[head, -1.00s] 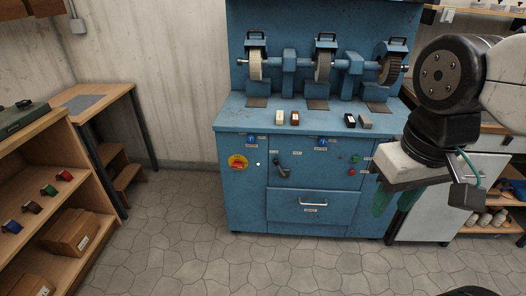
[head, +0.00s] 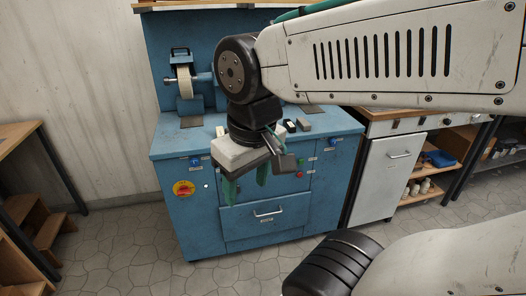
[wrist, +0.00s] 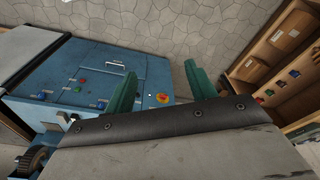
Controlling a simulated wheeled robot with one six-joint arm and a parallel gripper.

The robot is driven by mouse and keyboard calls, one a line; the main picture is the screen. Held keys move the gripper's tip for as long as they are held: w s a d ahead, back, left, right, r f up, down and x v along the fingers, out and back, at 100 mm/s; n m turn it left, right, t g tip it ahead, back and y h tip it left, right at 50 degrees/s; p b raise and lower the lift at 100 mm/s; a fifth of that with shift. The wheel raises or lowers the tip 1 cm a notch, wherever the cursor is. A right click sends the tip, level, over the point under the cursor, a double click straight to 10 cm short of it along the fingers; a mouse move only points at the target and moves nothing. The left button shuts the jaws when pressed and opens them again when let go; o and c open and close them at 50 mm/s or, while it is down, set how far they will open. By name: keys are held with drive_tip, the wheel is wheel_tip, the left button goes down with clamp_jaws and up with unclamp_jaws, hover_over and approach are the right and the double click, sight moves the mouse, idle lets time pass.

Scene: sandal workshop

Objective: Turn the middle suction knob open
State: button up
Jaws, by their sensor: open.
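The blue grinding machine (head: 190,225) stands in front of me. A blue knob (head: 195,161) shows at the left of its front, under the top edge, and another blue knob (head: 333,141) at the right. The middle of that row is hidden behind my gripper (head: 246,183) in the head view. My gripper is open and empty, with green fingers pointing down in front of the machine. In the wrist view its fingers (wrist: 160,72) are spread apart.
A red and yellow switch (head: 184,188) is at the left of the machine front. A drawer handle (head: 269,212) sticks out low in the middle. A white cabinet (head: 386,180) stands to the right, wooden steps (head: 30,225) to the left. The stone floor before the machine is clear.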

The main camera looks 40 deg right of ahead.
drive_tip(key=w+d+f+m+t+h, duration=0.15)
drive_tip(key=w+d, duration=0.25)
drive_tip(key=w, duration=0.5)
drive_tip(key=w+d+f+t, duration=0.2)
drive_tip(key=w+d+f, duration=0.1)
drive_tip(key=w, duration=0.6)
drive_tip(key=w+d+f+m+t+h, duration=0.2)
drive_tip(key=w+d+f+t, duration=0.35)
drive_tip(key=w+d, duration=0.75)
drive_tip(key=w+d+f+m+t+h, duration=0.2)
drive_tip(key=w+d+f, duration=0.1)
drive_tip(key=d+f, duration=0.9)
drive_tip(key=s+d+f+m+t+h, duration=0.25)
drive_tip(key=s+d+f, duration=0.4)
drive_tip(key=f, duration=0.35)
drive_tip(key=x, duration=0.8)
drive_tip(key=shift+d+r+n+t+h, duration=0.25)
drive_tip(key=shift+r+n+t+h, duration=0.1)
drive_tip(key=shift+r, duration=0.2)
drive_tip(key=c, duration=1)
